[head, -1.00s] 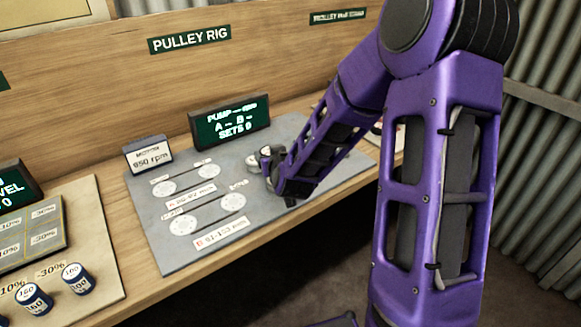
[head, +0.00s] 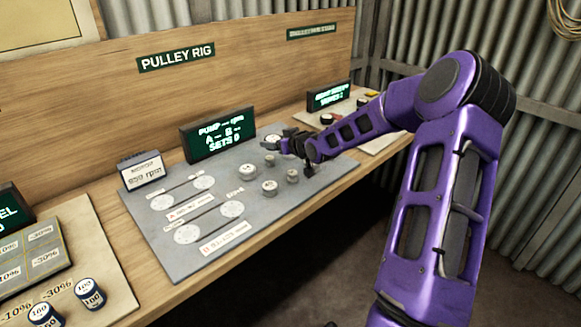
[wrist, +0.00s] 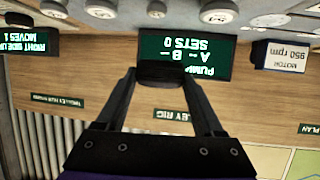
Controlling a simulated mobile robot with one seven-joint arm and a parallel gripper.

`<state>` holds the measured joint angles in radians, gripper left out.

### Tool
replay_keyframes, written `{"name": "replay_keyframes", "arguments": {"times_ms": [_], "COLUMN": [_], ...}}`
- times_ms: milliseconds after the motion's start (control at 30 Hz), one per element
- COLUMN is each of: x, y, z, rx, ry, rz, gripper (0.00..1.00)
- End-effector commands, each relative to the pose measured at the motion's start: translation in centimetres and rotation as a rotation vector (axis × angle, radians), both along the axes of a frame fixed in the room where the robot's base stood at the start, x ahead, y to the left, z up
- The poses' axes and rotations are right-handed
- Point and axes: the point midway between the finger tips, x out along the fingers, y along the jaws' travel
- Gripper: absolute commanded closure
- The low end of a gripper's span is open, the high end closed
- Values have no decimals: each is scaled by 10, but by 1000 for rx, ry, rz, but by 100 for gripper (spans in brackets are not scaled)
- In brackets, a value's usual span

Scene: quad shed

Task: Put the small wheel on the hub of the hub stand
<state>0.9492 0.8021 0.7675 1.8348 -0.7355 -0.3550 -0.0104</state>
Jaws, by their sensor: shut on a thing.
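My gripper (head: 278,145) is over the right part of the grey pulley board, its fingers pointing left. In the wrist view, my gripper (wrist: 160,82) is shut on a dark, rounded thing (wrist: 160,72) held between the fingertips. It looks like a small wheel, but its face is turned away and I cannot be sure. It is clear of the board, in front of the wooden back panel. I cannot make out a hub stand with certainty in either view.
Several grey pulleys, one of them here (head: 270,187), stand on the pulley board (head: 180,255) under and before my gripper. A green display (head: 210,135) and a motor sign (head: 145,171) stand behind. Another board (head: 385,135) with small items lies at the right, with a display (head: 328,96).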

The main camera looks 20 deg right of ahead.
Motion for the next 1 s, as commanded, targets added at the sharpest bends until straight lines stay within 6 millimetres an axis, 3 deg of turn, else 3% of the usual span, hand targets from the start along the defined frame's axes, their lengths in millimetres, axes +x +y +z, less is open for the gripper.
{"name": "replay_keyframes", "arguments": {"times_ms": [100, 200, 500, 900, 1000], "x": [3, 3, 4, 3, 4], "y": [-26, -34, -34, -34, -34], "z": [1, -3, -53, -99, -100], "rx": [1, 1, 1, 1, -2], "ry": [-2, 0, 1, 0, -1], "rz": [-10, -11, -9, -10, -10], "gripper": [87, 87, 87, 87, 87]}}
